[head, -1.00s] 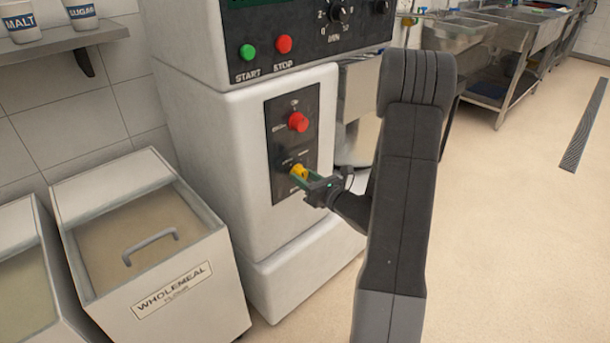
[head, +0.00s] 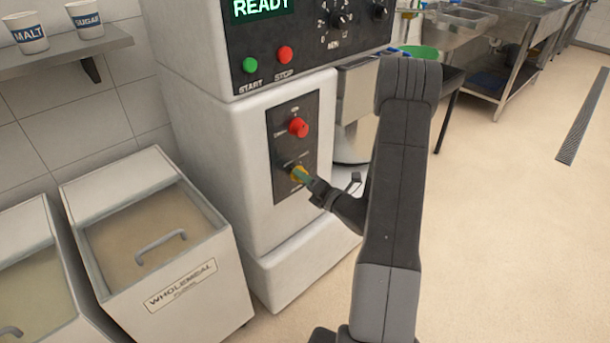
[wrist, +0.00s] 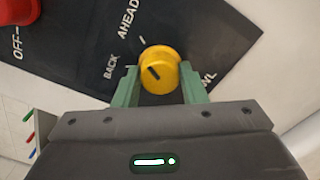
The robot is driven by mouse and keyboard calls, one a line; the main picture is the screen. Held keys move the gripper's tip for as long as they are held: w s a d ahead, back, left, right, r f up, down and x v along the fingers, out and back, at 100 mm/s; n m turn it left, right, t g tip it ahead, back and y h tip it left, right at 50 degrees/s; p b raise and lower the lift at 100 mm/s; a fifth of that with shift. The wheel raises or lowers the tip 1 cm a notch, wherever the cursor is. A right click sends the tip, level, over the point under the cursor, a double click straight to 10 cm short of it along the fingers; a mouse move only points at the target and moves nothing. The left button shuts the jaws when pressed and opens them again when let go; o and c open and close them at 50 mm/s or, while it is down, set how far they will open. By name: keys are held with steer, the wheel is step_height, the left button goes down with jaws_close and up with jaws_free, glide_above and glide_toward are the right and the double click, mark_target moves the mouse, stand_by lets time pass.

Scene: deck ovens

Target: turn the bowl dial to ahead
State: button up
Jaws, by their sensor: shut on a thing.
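The bowl dial (wrist: 162,55) is a yellow knob on a black panel, low on the white machine; it also shows in the head view (head: 298,173). In the wrist view, a dark line on its face slants to the upper left. The word BACK (wrist: 111,67) is left of the dial, and AHEAD (wrist: 128,18) is above and left. The lettering below right is partly hidden, with "WL" showing. My gripper (wrist: 160,88) has its green fingers on both sides of the dial and is shut on it. It also shows in the head view (head: 303,178).
A red knob (head: 298,128) sits above the dial, with OFF (wrist: 17,47) beside it. Higher up are a green START button (head: 250,65), a red STOP button (head: 285,55) and a READY display (head: 262,7). A wholemeal flour bin (head: 185,290) stands to the left. Open floor lies right.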

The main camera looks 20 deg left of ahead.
steer(key=shift+m, duration=0.4)
steer(key=o, duration=1)
steer(key=shift+d, duration=0.1)
steer(key=v, duration=1.3)
steer(key=shift+d+p, duration=0.25)
steer(key=shift+p, duration=0.05)
steer(key=shift+s+a, duration=0.1)
